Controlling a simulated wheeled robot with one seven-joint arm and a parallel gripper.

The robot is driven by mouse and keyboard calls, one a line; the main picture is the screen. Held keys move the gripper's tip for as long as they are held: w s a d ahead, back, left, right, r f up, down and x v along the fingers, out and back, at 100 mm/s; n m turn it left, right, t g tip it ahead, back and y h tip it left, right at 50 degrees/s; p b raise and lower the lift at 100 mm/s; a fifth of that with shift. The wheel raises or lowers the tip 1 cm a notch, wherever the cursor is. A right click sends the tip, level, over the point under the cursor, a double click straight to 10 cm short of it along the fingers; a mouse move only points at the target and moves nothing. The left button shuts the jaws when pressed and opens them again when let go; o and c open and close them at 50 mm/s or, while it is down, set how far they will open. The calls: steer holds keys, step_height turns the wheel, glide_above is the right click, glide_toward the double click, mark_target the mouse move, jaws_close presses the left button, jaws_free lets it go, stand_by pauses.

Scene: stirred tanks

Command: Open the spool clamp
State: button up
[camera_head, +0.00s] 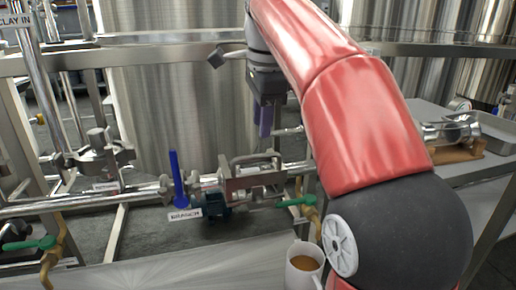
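My gripper (262,122) hangs below the wrist of my red arm, with its purple fingers pointing down. It is above and apart from the metal clamp-like assembly (250,178) on the horizontal pipe. The fingers look close together from this angle, and I cannot tell whether a gap lies between them. Nothing is seen in them. Another metal clamp-like fitting (103,158) sits around the pipework at the left. No label marks either one as the spool clamp. My arm hides part of the pipe to the right.
A blue upright handle (177,178) stands beside the "BRANCH" label (185,215). Green-handled valves (298,201) sit on the lower lines. A white mug (303,265) of brown liquid stands in front. A metal spool-like piece (450,130) rests on the right bench. Steel tanks (180,90) stand behind.

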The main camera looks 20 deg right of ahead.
mark_target(260, 157)
steer(key=f, duration=0.2)
steer(key=w+f+b, duration=0.1)
steer(key=f, duration=0.1)
steer(key=f+b, duration=0.1)
steer(key=f, duration=0.2)
steer(key=shift+w, duration=0.15)
steer(key=shift+c, duration=0.4)
jaws_close()
